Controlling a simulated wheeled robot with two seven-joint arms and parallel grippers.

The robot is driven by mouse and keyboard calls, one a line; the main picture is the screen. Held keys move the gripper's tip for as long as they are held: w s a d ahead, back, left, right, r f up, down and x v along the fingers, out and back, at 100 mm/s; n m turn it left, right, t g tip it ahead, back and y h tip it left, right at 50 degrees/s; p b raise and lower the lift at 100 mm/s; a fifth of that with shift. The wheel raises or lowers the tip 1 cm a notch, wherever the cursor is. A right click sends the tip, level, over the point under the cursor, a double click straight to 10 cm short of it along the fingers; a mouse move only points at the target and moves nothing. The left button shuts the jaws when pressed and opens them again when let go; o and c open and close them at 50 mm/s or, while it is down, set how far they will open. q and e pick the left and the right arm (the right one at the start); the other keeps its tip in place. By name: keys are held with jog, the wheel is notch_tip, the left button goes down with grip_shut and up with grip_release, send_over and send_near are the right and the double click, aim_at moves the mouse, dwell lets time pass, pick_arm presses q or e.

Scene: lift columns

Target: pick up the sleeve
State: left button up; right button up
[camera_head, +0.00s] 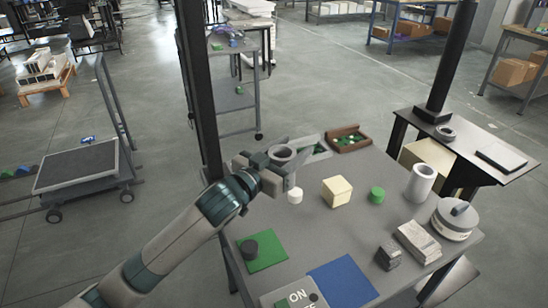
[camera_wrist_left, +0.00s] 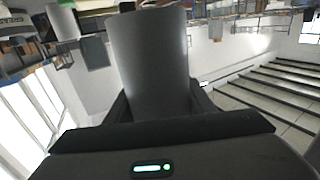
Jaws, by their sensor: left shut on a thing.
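The sleeve (camera_head: 282,154), a grey hollow cylinder with an open top, is at the end of my left arm in the head view. My left gripper (camera_head: 279,172) is shut on it, and the fingers partly hide its lower part. In the left wrist view the sleeve (camera_wrist_left: 148,62) stands large between the two dark fingers. It looks held above the grey table (camera_head: 310,222), near the left edge; the exact gap below it is hard to tell. My right gripper is not in view.
A brown tray (camera_head: 349,145) is at the back. A blue mat (camera_head: 343,283) and a green mat (camera_head: 262,257) lie in front.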

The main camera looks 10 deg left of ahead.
pick_arm(q)
jog(key=shift+d+r, duration=0.3)
jog(key=shift+d, duration=0.15)
jog(key=shift+d+r, duration=0.15)
jog(key=shift+d, duration=0.05)
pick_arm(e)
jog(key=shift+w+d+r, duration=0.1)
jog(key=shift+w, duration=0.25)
